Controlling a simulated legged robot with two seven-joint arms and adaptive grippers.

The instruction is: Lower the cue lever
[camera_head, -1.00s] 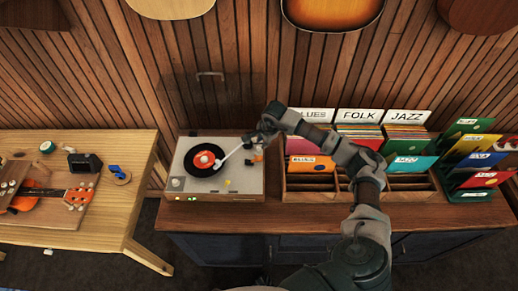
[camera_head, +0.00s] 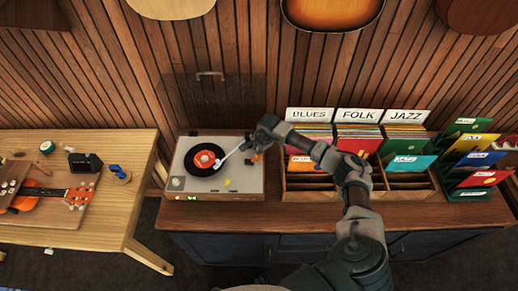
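The turntable (camera_head: 188,188) sits at the left end of the wooden cabinet. A black record with a red-orange label (camera_head: 203,160) lies on its platter. The pale tonearm (camera_head: 232,155) reaches from the right side of the deck to over the record; I cannot tell if its tip touches. My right gripper (camera_head: 252,147) is at the tonearm's base on the deck's right side, beside a small orange part (camera_head: 257,158). The cue lever cannot be made out; the gripper may hide it. The fingers are too small to tell open from shut. My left gripper is not in view.
Record bins labelled BLUES, FOLK and JAZZ (camera_head: 310,190) stand right of the turntable, under my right arm. A tiered record rack (camera_head: 470,194) stands at the far right. A wooden bench (camera_head: 105,225) with an orange ukulele (camera_head: 40,192) is at the left. Slatted wall behind.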

